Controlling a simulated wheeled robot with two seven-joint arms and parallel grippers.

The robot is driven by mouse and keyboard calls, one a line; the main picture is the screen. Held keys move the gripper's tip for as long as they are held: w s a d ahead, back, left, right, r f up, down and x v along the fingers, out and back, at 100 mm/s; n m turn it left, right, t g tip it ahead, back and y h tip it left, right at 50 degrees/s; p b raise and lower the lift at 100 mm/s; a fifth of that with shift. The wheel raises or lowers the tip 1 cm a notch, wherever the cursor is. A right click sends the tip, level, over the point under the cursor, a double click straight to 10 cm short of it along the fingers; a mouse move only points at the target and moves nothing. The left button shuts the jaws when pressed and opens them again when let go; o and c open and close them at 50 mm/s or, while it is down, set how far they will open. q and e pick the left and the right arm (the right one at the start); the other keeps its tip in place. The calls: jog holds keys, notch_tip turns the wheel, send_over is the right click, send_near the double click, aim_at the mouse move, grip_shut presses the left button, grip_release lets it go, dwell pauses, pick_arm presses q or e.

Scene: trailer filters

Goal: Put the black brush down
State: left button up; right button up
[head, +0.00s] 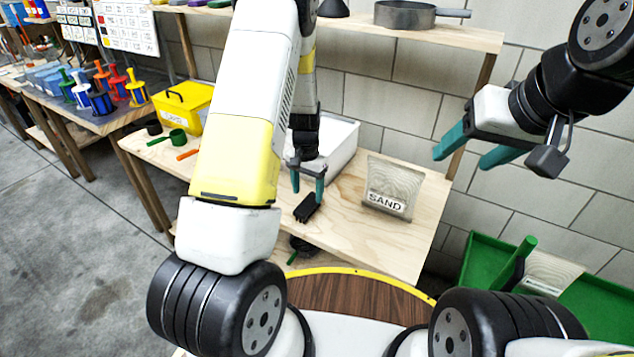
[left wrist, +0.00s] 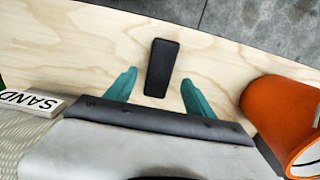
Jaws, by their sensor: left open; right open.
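The black brush (head: 308,207) lies on the wooden table near its front edge. It also shows in the left wrist view (left wrist: 162,68) as a dark, tapered block on the bare wood. My left gripper (head: 307,189) is open just above the brush. In the left wrist view its two teal fingers (left wrist: 158,84) stand apart on either side of the brush's near end, with a visible gap on both sides. My right gripper (head: 462,158) is open and empty, raised at the upper right, away from the table.
A white bin (head: 340,148) is behind my left gripper. A yellow box (head: 184,106) and a green scoop (head: 177,138) are at the left. An orange object (left wrist: 283,118) is close in the left wrist view.

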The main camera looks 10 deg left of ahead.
pick_arm(q)
notch_tip(320, 180, up, 6)
notch_tip(320, 180, up, 9)
jog(key=n+t+h, duration=0.1)
send_over(308, 202)
jog(key=s, duration=0.3)
jog(key=s+d+r+n+t+h, duration=0.1)
jog(key=s+r+t, duration=0.4)
jog(key=s+r, duration=1.3)
jog(key=s+d+n, duration=0.1)
jog(key=s, duration=0.2)
jog(key=shift+s+r, duration=0.25)
jog(key=shift+d, duration=0.1)
jog(key=shift+o, duration=0.5)
